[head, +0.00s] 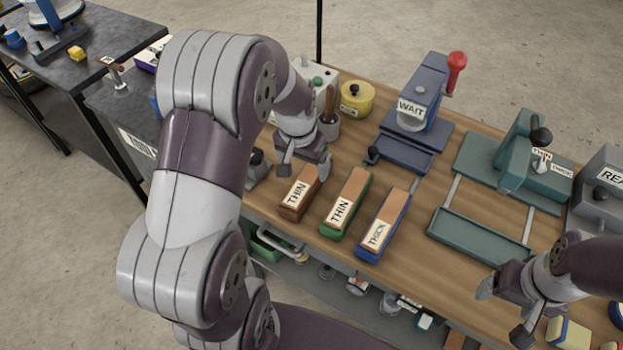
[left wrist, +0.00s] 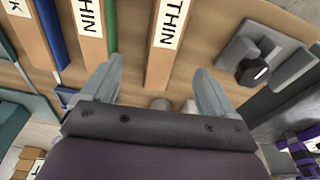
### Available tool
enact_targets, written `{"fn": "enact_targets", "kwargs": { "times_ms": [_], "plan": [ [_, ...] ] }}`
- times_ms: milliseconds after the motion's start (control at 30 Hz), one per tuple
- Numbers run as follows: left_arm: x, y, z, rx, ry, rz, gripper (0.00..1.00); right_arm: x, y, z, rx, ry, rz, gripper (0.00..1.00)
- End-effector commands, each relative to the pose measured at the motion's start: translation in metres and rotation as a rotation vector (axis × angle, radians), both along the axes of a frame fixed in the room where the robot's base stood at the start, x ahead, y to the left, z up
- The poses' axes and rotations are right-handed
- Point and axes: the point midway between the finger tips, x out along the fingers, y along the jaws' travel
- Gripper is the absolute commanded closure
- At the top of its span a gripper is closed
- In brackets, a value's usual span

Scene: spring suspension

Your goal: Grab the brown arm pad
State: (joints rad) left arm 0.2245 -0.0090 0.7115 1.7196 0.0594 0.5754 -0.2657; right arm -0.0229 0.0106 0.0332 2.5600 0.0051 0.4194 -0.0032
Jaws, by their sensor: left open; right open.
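The brown arm pad (head: 297,198), labelled THIN, lies at the left end of a row of three pads on the wooden bench. My left gripper (head: 303,171) is open and empty at the pad's far end, covering part of it in the head view. In the left wrist view the brown pad (left wrist: 161,68) shows between the spread fingers (left wrist: 156,72), with no visible grip on it. My right gripper (head: 504,312) is open and empty over the bench's front right.
A green THIN pad (head: 346,205) and a blue THICK pad (head: 382,226) lie to the right of the brown one. Behind stand a blue press (head: 415,105) marked WAIT and a yellow tin (head: 356,99). A teal fixture (head: 480,238) is at right.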

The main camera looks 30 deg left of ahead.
Motion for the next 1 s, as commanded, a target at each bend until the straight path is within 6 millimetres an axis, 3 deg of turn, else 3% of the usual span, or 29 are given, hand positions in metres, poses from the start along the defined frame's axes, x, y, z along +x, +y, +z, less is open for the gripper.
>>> {"fn": "enact_targets", "kwargs": {
  "times_ms": [100, 267, 500, 767, 967, 1000],
  "plan": [
    [0.004, 0.0, -0.026, 0.0, 0.003, 0.0, 0.12, 0.0, 0.0, -0.002, 0.0, 0.0, 0.0, 0.23],
    [0.008, 0.001, -0.043, 0.0, 0.001, 0.001, 0.12, 0.0, 0.0, -0.001, 0.0, 0.0, 0.0, 0.23],
    [0.02, 0.003, -0.084, 0.0, 0.0, 0.001, 0.12, 0.0, 0.0, -0.001, 0.0, 0.0, 0.0, 0.23],
    [0.021, 0.003, -0.089, 0.001, -0.002, 0.001, 0.12, 0.0, 0.0, -0.001, 0.0, 0.0, 0.0, 0.23],
    [0.021, 0.003, -0.089, 0.001, -0.002, 0.001, 0.74, 0.0, 0.0, -0.001, 0.0, 0.0, 0.0, 0.23],
    [0.021, 0.003, -0.089, 0.001, -0.002, 0.001, 0.74, 0.0, 0.0, -0.001, 0.0, 0.0, 0.0, 0.23]
  ]
}}
